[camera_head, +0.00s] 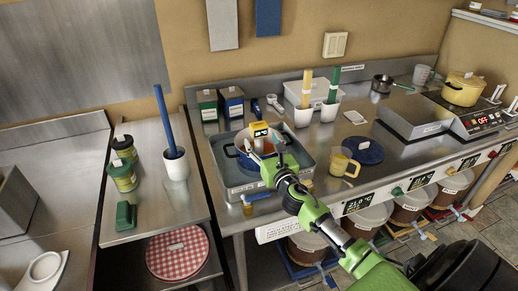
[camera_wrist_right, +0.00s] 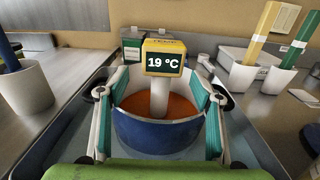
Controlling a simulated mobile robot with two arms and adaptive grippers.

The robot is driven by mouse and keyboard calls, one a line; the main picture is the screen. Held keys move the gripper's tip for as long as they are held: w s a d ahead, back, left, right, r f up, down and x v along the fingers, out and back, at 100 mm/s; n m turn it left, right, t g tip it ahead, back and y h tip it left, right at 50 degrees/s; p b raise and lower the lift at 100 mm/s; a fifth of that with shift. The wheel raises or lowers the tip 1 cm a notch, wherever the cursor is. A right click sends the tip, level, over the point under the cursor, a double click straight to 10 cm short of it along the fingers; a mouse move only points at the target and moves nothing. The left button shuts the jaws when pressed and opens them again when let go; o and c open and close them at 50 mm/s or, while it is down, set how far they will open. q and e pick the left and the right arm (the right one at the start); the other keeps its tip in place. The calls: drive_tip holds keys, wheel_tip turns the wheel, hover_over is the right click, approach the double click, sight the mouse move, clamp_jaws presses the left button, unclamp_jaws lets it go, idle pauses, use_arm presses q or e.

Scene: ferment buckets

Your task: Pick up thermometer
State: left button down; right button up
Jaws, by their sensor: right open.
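The thermometer (camera_head: 260,130) has a yellow head with a dark display and stands in a blue pot (camera_head: 241,157) in the head view. In the right wrist view the thermometer (camera_wrist_right: 163,58) reads 19 °C, and its white stem goes down into orange-brown liquid in the blue pot (camera_wrist_right: 158,135). My right gripper (camera_wrist_right: 160,100) is open, with one finger on each side of the stem and apart from it. In the head view my right gripper (camera_head: 270,160) is over the pot and hides part of it. My left gripper is not in view.
The pot sits in a grey tray (camera_head: 225,181) on the steel counter. Green and blue boxes (camera_head: 231,102) stand behind it. White cups with yellow and green-handled tools (camera_head: 303,115) are to the right. A yellow mug (camera_head: 340,163) stands near the front edge.

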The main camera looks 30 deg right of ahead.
sight(261, 138)
drive_tip(key=shift+x, duration=2.35)
drive_tip(key=shift+s+d, duration=0.1)
drive_tip(key=shift+c, duration=0.4)
clamp_jaws()
